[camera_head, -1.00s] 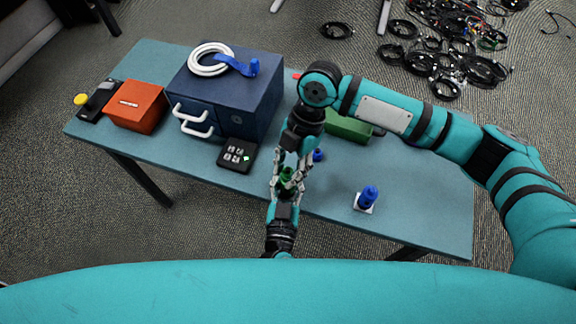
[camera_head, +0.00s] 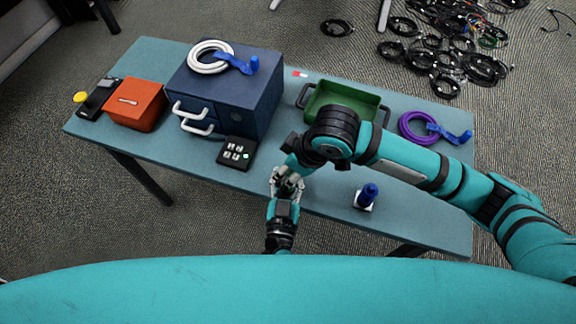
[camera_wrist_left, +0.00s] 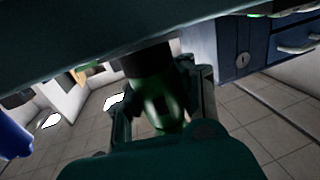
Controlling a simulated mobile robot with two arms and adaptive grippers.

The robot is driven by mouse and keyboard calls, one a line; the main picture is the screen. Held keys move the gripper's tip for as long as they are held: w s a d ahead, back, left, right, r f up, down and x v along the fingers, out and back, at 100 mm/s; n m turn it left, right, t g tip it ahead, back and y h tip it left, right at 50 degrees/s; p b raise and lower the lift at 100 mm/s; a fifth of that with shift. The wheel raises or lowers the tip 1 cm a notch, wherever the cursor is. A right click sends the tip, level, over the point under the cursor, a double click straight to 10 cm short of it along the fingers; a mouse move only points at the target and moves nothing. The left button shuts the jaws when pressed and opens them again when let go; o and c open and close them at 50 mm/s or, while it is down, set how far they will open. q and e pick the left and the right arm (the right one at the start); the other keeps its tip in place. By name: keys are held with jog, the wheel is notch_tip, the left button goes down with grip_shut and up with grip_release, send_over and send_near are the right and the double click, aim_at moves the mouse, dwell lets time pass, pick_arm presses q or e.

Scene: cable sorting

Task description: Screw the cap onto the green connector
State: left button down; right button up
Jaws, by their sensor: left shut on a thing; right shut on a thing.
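My left gripper (camera_head: 284,195) rises from the near side of the table and is shut on the green connector (camera_wrist_left: 163,100), which stands between its fingers in the left wrist view. A dark cylindrical part sits over the connector's top there; I cannot tell whether it is the cap or part of my right gripper. My right gripper (camera_head: 291,177) meets the left one from above at the table's front edge. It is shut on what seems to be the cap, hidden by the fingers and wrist. The seating of the cap cannot be seen.
A blue connector (camera_head: 369,194) stands upright on a small white base to the right. Behind it are a green tray (camera_head: 372,98) and a coiled purple cable (camera_head: 413,137). A dark blue drawer box (camera_head: 246,98), black keypad (camera_head: 236,152) and orange box (camera_head: 138,112) stand left.

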jog(key=m, duration=0.2)
jog(key=m+t+h, duration=0.1)
jog(key=m, duration=0.2)
jog(key=shift+s+a+t, duration=0.2)
jog(key=shift+t, duration=0.1)
jog(key=m+h, duration=0.1)
jog(key=m, duration=0.2)
jog(key=shift+m, duration=0.3)
jog(key=m+h, duration=0.1)
jog(key=m, duration=0.1)
jog(key=shift+m+t, duration=0.4)
jog(key=m+h, duration=0.2)
jog(key=m, duration=0.2)
jog(key=shift+w+d, duration=0.1)
jog(key=shift+w, duration=0.05)
jog(key=shift+d, duration=0.15)
